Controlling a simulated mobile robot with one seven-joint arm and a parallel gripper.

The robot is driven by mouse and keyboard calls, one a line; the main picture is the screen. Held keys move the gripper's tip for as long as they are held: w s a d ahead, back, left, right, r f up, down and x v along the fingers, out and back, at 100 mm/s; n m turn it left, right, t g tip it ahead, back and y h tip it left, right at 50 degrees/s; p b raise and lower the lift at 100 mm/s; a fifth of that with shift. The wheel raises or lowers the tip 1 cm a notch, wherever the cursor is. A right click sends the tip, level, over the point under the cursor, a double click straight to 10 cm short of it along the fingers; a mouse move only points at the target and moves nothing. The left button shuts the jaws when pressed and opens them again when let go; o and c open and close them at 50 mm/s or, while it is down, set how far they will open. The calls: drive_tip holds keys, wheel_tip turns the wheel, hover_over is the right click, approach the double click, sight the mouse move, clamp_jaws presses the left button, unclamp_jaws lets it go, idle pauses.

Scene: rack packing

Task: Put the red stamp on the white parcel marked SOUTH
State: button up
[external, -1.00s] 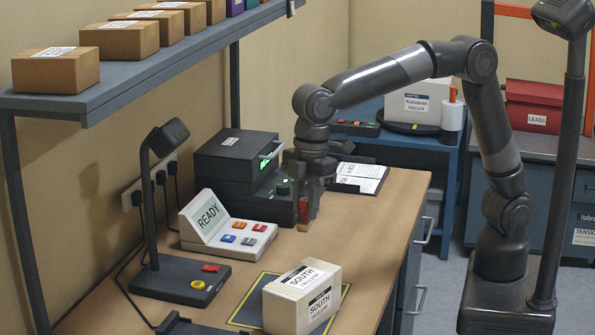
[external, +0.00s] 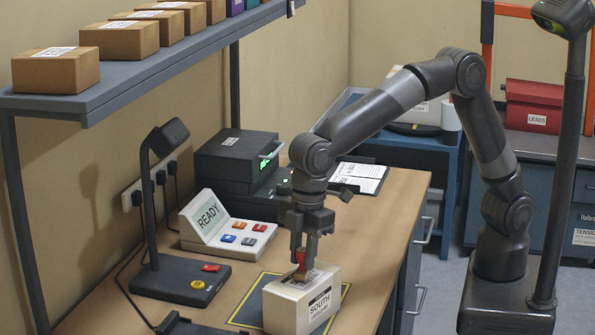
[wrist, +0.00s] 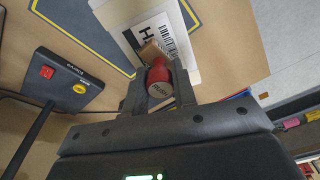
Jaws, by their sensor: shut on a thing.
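The white parcel (external: 313,307) marked SOUTH stands on the bench, inside a yellow-edged dark mat (external: 249,305). My gripper (external: 303,268) is over the parcel's top, pointing down, shut on the red stamp (external: 301,262). In the wrist view the stamp's round red end (wrist: 160,84) sits between my fingers, with its tan block (wrist: 152,52) toward the parcel's top label (wrist: 158,33). The block is at or just above the parcel's top; I cannot tell whether it touches. My fingers and the stamp hide part of the top label.
A READY display with coloured buttons (external: 226,226) stands left of my gripper, and a dark machine (external: 237,162) stands behind it. A lamp with a dark base (external: 181,283) stands at the left. A shelf (external: 150,65) hangs above the bench's left side.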

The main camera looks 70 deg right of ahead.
drive_tip(key=o, duration=1)
drive_tip(key=shift+f, duration=0.1)
wheel_tip(320, 180, up, 11)
drive_tip(key=d, duration=0.1)
drive_tip(key=d+r+m+t, duration=0.1)
drive_tip(key=d+r+m, duration=0.25)
drive_tip(key=d, duration=0.95)
drive_tip(key=s+d+f+m+t, duration=0.1)
drive_tip(key=s+d+m, duration=0.3)
drive_tip(key=d, duration=0.7)
drive_tip(key=s+d+m+t, duration=0.15)
drive_tip(key=s+d, duration=0.35)
drive_tip(key=d, duration=0.6)
drive_tip(key=s+d+f+m, duration=0.1)
drive_tip(key=s+d+f, duration=0.1)
drive_tip(key=s+d+f+m+t, duration=0.1)
drive_tip(key=s+d+f, duration=0.1)
drive_tip(key=s+d, duration=0.1)
drive_tip(key=s+d+f+m+h, duration=0.1)
drive_tip(key=s+d+f, duration=0.1)
drive_tip(key=s+d, duration=0.1)
drive_tip(key=shift+s+m+t, duration=0.25)
drive_tip(key=shift+m, duration=0.05)
